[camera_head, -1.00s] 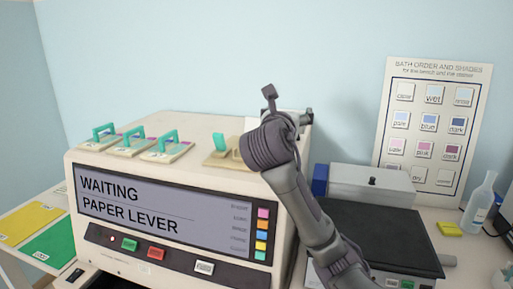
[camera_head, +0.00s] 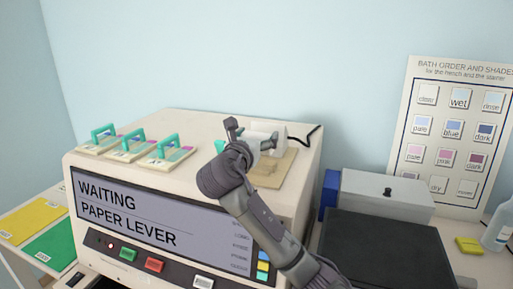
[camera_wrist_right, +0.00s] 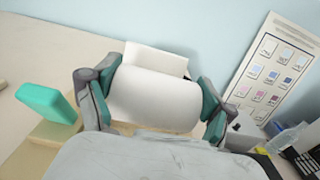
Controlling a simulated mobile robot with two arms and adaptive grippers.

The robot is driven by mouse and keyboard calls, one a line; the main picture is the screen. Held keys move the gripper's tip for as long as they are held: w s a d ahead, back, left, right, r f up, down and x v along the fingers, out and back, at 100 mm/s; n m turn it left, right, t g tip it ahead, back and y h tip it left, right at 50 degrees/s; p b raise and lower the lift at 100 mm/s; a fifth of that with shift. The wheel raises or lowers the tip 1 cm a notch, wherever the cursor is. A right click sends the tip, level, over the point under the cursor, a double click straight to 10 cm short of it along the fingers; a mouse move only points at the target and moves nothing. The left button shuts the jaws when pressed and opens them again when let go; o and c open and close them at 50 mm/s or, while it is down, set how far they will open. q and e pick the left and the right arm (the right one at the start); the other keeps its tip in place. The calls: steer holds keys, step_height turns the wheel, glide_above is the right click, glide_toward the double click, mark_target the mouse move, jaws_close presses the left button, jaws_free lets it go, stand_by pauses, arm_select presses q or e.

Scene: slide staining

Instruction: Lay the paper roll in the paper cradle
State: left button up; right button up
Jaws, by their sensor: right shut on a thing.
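The white paper roll (camera_wrist_right: 155,98) sits between the teal-padded fingers of my right gripper (camera_wrist_right: 158,92), which is shut on it. A loose sheet rises behind the roll. In the head view the roll (camera_head: 268,130) is partly hidden by my gripper (camera_head: 254,142). It is over the tan plate of the paper cradle (camera_head: 273,174) on top of the stainer. I cannot tell whether the roll touches the cradle. A teal lever (camera_wrist_right: 45,103) stands left of the gripper in the wrist view. My left gripper is out of view.
The stainer's screen (camera_head: 160,215) reads "WAITING PAPER LEVER". Several teal-handled carriers stand on its top at left. A grey box (camera_head: 385,195) and a dark flat-topped device (camera_head: 380,250) are at right. A bottle (camera_head: 498,230) stands at far right, below the wall chart (camera_head: 450,130).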

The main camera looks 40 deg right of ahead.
step_height(320, 180, down, 4)
steer(key=shift+a+r+p, duration=0.1)
steer(key=shift+r+p, duration=0.05)
steer(key=shift+p, duration=0.25)
steer(key=shift+f, duration=0.2)
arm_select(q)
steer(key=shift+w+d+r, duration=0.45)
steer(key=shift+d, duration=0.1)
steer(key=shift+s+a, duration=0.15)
arm_select(e)
steer(key=o, duration=1.1)
steer(key=shift+f, duration=0.1)
steer(key=b+v, duration=0.2)
steer(key=v, duration=0.8)
steer(key=shift+a, duration=0.3)
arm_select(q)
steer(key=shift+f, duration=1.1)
arm_select(e)
steer(key=shift+v, duration=0.8)
